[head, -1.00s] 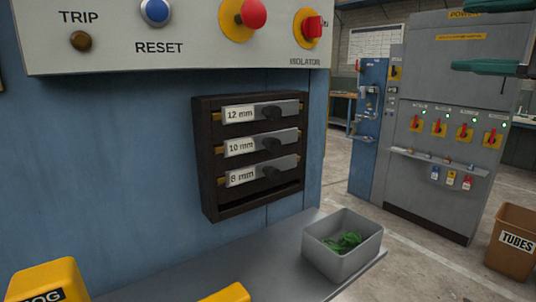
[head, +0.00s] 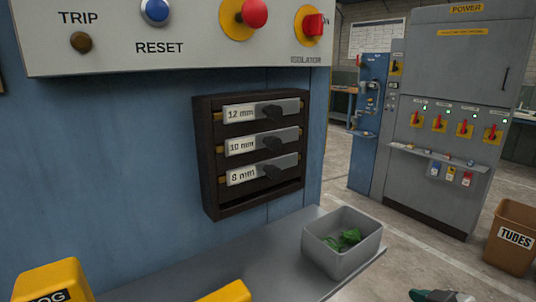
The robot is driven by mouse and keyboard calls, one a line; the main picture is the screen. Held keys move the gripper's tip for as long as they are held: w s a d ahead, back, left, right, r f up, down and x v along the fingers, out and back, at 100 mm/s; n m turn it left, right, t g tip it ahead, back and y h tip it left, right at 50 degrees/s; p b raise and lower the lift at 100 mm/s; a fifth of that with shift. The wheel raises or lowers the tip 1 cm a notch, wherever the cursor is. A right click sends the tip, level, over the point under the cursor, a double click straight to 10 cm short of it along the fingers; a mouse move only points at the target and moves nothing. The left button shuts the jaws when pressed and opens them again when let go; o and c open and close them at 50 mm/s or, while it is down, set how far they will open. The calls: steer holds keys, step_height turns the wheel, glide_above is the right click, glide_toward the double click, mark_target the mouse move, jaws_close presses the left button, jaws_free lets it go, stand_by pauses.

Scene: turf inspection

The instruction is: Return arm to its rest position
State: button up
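Only a small part of my gripper (head: 440,296) shows, a dark green and pale piece at the bottom edge of the head view, right of the grey bin. The rest of it and most of my arm are cut off by the frame. It appears apart from the bin and the panel. How far its fingers stand apart is hidden.
A grey bin (head: 325,262) with green pieces stands on the grey shelf (head: 215,270). A dark rack (head: 208,160) with labelled slides hangs on the blue panel. A power cabinet (head: 448,105) and a TUBES box (head: 513,238) stand right. Yellow parts (head: 52,280) are lower left.

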steer(key=s+a+f+m+g+h, duration=0.2)
steer(key=s+f+m+g, duration=0.2)
steer(key=s+f, duration=0.9)
steer(key=s+d+f+m+g+h, duration=0.1)
steer(key=s+f, duration=0.3)
steer(key=s, duration=0.4)
steer(key=s+d+f+m+g+h, duration=0.1)
steer(key=s+f+g, duration=0.3)
steer(key=s, duration=0.5)
steer(key=shift+d+f+m+p, duration=0.35)
steer(key=shift+d+f, duration=0.1)
steer(key=shift+f, duration=0.25)
